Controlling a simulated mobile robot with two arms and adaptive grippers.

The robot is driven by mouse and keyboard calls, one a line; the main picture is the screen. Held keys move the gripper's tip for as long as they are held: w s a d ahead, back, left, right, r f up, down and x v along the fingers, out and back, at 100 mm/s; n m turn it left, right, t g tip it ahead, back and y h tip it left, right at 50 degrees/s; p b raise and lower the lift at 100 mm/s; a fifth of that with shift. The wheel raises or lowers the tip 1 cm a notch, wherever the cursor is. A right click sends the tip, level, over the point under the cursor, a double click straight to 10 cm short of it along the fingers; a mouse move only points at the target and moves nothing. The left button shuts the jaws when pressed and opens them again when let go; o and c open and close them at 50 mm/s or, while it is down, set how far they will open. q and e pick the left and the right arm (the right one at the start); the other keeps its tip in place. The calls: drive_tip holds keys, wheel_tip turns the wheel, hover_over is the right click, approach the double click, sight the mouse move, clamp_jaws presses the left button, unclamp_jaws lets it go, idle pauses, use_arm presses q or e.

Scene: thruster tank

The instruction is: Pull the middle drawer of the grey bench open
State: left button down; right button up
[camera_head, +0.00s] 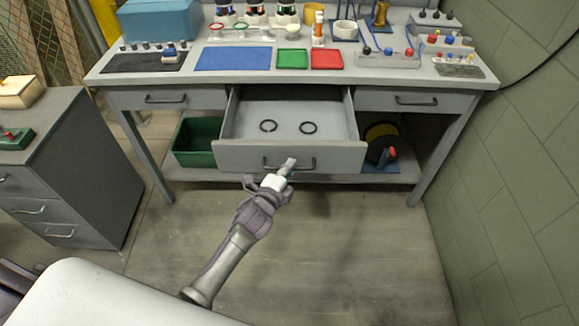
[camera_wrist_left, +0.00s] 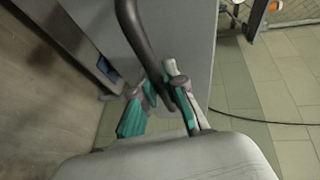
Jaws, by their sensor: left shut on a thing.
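The grey bench (camera_head: 420,85) stands against the back, with its middle drawer (camera_head: 240,153) pulled well out. My left gripper (camera_head: 287,168) is at the dark bar handle (camera_head: 305,163) on the drawer front. In the left wrist view its fingers (camera_wrist_left: 165,95) are shut around the handle (camera_wrist_left: 135,30), which runs up from between them. The handle stands out from the grey drawer front (camera_wrist_left: 190,35). My right gripper is in neither view.
Bench drawers at left (camera_head: 165,99) and right (camera_head: 415,100) are closed. A green bin (camera_head: 195,158) sits on the lower shelf. A grey cabinet (camera_head: 60,180) stands at left and a block wall (camera_head: 510,180) at right. Floor (camera_head: 350,245) before the bench is clear.

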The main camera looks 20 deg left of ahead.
use_arm(q)
drive_tip(key=c, duration=1.2)
unclamp_jaws()
drive_tip(key=shift+a, duration=0.1)
drive_tip(key=v, duration=1.2)
drive_tip(key=shift+f, duration=0.15)
